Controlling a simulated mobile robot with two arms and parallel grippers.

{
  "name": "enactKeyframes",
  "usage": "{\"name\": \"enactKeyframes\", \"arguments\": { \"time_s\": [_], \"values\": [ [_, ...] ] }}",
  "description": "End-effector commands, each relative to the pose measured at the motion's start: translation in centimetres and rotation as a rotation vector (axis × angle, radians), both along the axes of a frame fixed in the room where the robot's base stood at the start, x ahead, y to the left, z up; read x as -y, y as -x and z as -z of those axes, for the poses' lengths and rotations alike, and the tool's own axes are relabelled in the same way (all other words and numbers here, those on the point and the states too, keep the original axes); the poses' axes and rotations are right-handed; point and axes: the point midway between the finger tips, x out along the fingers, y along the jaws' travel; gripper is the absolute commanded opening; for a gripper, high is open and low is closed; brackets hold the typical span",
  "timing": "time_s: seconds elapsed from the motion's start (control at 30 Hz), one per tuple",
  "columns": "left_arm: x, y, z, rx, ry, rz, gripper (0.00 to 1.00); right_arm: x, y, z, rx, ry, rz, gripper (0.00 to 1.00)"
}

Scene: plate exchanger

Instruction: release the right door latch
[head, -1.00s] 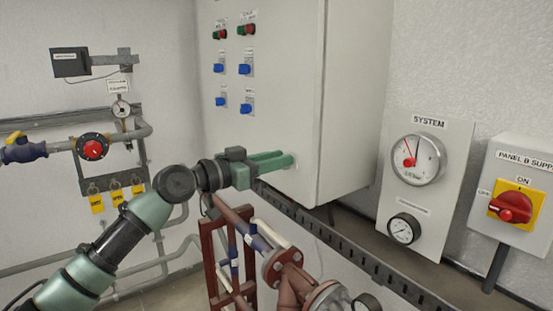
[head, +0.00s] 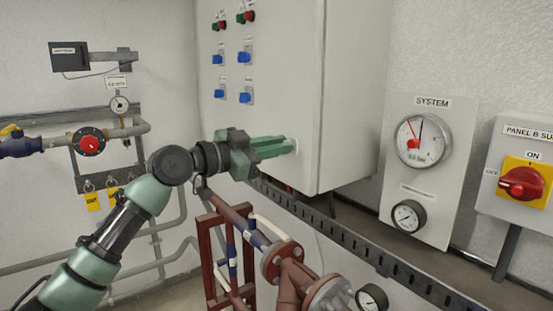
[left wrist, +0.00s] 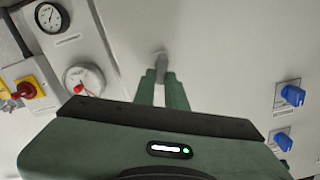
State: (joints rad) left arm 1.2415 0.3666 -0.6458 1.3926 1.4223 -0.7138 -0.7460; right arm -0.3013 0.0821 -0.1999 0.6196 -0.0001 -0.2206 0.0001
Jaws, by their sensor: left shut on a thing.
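The grey cabinet door (head: 270,70) is closed flat, with its right edge near the cabinet's corner. My left gripper (head: 294,146) reaches the lower right of this door, and its green fingers are shut on a small grey latch. The latch (left wrist: 161,63) shows between the fingertips in the left wrist view, against the door face. In the head view the fingers hide most of the latch, and only a pale plate edge shows beside the tips. My right gripper is in neither view.
Blue switches (head: 245,58) and push buttons (head: 219,25) sit on the door above the gripper. A slotted cable tray (head: 345,238) and red pipework (head: 275,262) lie below. To the right are the SYSTEM gauge panel (head: 445,215) and a red rotary switch (head: 524,183).

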Motion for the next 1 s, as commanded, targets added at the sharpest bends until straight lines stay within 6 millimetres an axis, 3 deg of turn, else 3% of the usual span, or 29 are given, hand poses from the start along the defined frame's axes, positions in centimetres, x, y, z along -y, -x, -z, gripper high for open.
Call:
{"name": "enactKeyframes", "arguments": {
  "time_s": [0.03, 0.3, 1.0],
  "values": [
    [0.1, 0.0, 0.5, 0.037, -0.026, 0.000, 0.00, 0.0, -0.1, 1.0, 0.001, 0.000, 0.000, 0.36],
    [0.2, 0.3, 0.5, 0.246, -0.177, 0.000, 0.00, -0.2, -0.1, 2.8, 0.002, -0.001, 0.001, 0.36],
    [0.4, 0.5, 0.9, 0.756, -0.551, 0.000, 0.00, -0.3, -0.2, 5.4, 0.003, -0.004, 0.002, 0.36]
  ]
}}
